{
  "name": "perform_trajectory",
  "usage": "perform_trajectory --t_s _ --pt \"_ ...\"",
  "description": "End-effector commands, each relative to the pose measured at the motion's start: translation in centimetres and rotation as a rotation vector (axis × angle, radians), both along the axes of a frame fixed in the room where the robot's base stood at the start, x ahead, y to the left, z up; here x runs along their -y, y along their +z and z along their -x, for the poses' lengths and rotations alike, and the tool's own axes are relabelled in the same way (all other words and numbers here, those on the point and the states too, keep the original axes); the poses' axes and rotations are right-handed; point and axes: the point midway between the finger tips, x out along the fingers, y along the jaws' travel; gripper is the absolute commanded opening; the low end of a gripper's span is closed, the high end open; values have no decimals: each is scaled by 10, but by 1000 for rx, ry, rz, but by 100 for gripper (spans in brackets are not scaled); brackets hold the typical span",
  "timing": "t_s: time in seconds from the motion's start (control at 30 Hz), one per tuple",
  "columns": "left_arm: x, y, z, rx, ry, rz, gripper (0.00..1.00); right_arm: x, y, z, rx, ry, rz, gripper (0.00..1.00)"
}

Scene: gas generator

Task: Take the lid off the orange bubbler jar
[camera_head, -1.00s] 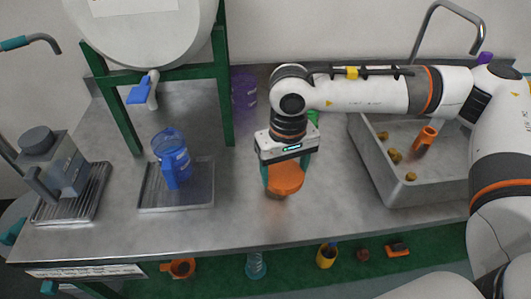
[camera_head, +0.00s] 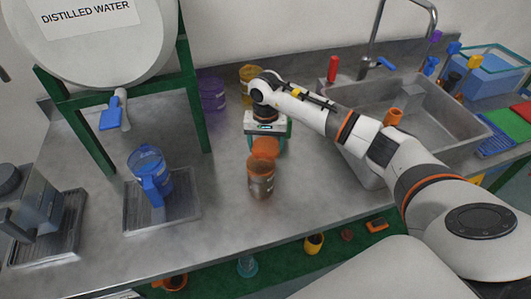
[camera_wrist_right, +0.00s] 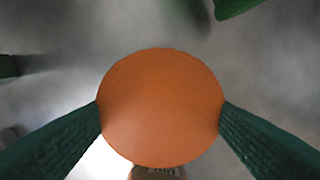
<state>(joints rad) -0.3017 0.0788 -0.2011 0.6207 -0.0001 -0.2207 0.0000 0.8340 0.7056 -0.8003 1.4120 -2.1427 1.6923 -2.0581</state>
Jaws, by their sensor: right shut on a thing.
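The orange lid (camera_head: 265,147) is a round flat disc held between the green fingers of my right gripper (camera_head: 267,138). In the right wrist view the lid (camera_wrist_right: 162,106) fills the middle, with a finger pressed on each side. The orange bubbler jar (camera_head: 261,182) stands upright on the steel counter, just in front of and below the lid in the head view. Its body shows below the lid; the lid partly covers the view of its mouth. A bit of the jar (camera_wrist_right: 158,173) shows at the bottom edge of the wrist view. My left gripper is not in view.
A blue jug (camera_head: 150,178) stands on a metal tray (camera_head: 185,212) at left. Purple (camera_head: 212,95) and yellow (camera_head: 251,76) containers stand behind. A sink (camera_head: 440,125) is to the right. The counter in front of the jar is clear.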

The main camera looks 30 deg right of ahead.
Motion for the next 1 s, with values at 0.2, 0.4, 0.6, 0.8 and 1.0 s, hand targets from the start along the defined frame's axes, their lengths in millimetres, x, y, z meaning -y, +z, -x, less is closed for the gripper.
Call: perform_trajectory --t_s 0.2,0.4,0.6,0.8,1.0 --pt "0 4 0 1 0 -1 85 0 -18 1 -2 0 -1 43" --pt "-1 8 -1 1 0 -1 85 -1 -42 0 0 1 -1 43" --pt "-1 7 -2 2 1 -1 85 0 -43 0 1 2 0 43" --pt "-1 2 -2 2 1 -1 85 0 -46 0 2 1 -1 73" --pt "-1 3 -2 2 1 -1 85 0 -46 0 1 1 0 92"
